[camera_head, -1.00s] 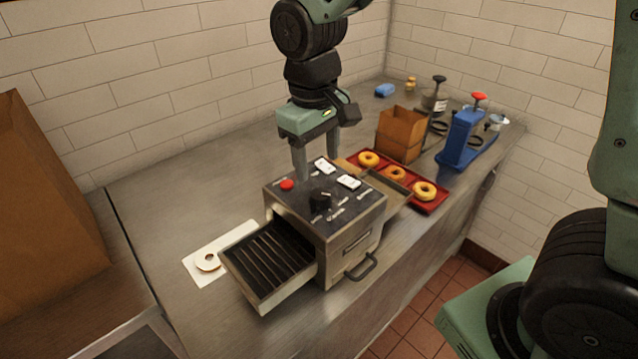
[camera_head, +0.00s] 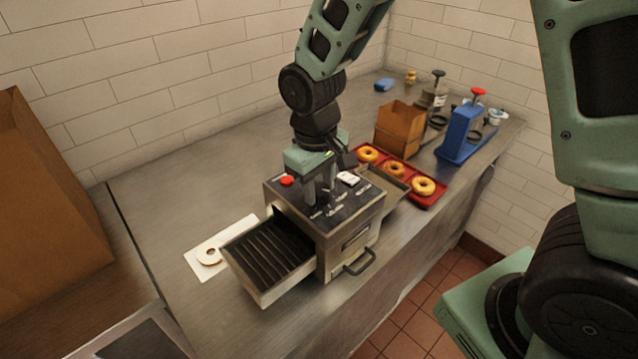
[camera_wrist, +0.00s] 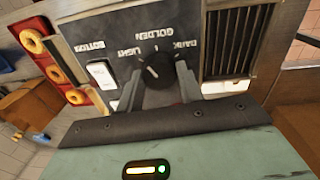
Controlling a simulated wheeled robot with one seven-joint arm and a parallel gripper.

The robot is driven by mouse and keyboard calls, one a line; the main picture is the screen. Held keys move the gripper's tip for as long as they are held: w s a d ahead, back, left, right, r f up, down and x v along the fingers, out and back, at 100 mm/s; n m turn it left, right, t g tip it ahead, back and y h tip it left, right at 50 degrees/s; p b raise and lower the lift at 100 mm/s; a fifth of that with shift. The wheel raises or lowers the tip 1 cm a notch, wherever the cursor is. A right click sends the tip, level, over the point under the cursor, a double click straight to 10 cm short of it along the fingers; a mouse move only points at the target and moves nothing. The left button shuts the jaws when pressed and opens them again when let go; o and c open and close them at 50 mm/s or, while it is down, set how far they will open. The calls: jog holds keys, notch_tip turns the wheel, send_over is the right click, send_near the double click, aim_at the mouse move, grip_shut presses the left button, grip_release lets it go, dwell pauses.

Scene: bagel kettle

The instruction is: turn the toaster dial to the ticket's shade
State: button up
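The toaster (camera_head: 350,225) stands on the counter with its slotted tray pulled out to the front left. Its black dial (camera_wrist: 158,70) is on the top panel, with the words LIGHT, GOLDEN and DARK around it. A small white mark shows on the dial, but I cannot tell surely which word it points to. My gripper (camera_head: 322,196) is lowered over the panel. In the wrist view, my gripper (camera_wrist: 160,82) has one finger on each side of the dial; firm contact is not clear. I see no readable ticket shade.
A white card with a pale bagel-like ring (camera_head: 209,256) lies left of the toaster. A red tray (camera_head: 437,201) with bagels, a cardboard box (camera_head: 398,130) and a blue stand (camera_head: 461,135) are to the right. A red button (camera_head: 287,181) and white switch (camera_head: 348,178) flank my gripper.

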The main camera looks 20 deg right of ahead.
aim_at(318, 194)
jog(key=shift+n, duration=0.4)
jog(key=shift+n+p, duration=0.5)
jog(key=shift+n, duration=2)
jog(key=o, duration=1)
jog(key=r, duration=0.5)
jog(key=r+b, duration=0.1)
jog(key=r, duration=0.5)
jog(key=s+r+b, duration=0.1)
jog(key=r, duration=0.5)
jog(key=shift+a+r, duration=0.2)
jog(key=shift+a, duration=0.15)
